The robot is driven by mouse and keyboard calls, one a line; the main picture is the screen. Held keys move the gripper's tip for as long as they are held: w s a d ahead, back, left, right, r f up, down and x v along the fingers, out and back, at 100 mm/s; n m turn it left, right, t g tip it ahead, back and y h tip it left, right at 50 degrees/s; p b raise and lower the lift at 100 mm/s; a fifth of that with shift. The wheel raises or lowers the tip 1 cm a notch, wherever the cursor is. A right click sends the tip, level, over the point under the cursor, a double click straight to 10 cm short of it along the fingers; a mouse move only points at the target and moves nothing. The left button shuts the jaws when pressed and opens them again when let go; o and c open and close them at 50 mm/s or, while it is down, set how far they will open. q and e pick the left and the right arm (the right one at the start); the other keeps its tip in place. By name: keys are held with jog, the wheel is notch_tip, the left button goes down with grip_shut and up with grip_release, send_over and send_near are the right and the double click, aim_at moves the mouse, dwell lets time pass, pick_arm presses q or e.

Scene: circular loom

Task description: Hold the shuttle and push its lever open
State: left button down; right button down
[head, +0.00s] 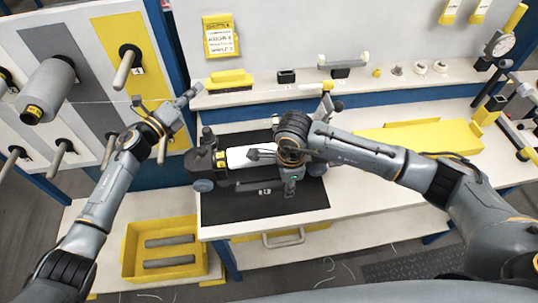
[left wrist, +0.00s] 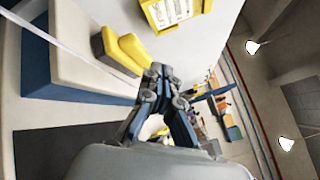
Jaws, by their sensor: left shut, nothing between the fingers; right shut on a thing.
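The shuttle (head: 215,160) is a dark grey body with wheels and a white middle part, lying on a black mat (head: 310,199) on the workbench. My right gripper (head: 290,188) points down over the shuttle's right part and is shut on it; its fingertips are partly hidden. A dark bar (head: 256,187) shows along the shuttle's front side; I cannot tell if it is the lever. My left gripper (head: 188,95) is shut and empty, raised behind and left of the shuttle near the shelf's left end, apart from the shuttle. It also shows in the left wrist view (left wrist: 166,76).
A yellow bin (head: 126,262) with grey rods stands low at the left. A panel with pegs and a spool (head: 47,90) rises behind my left arm. A shelf (head: 262,94) with small parts runs along the back. A yellow tray (head: 425,137) lies at the right.

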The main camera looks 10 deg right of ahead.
pick_arm(q)
jog(key=s+d+r+m+g+h, duration=0.4)
jog(key=d+r+m+g, duration=0.2)
jog(key=d+r+m, duration=0.4)
jog(key=s+d+m+g+y, duration=0.3)
jog(key=s+d+m+g, duration=0.5)
jog(key=m, duration=0.3)
jog(key=m+y, duration=0.8)
jog(key=y, duration=0.5)
send_near(202, 151)
jog(key=d+f, duration=0.3)
jog(key=shift+w+d+f, duration=0.1)
jog(key=shift+w+f, duration=0.1)
jog(key=shift+f, duration=1.75)
jog(key=shift+w+f, duration=0.15)
jog(key=shift+f, duration=1.8)
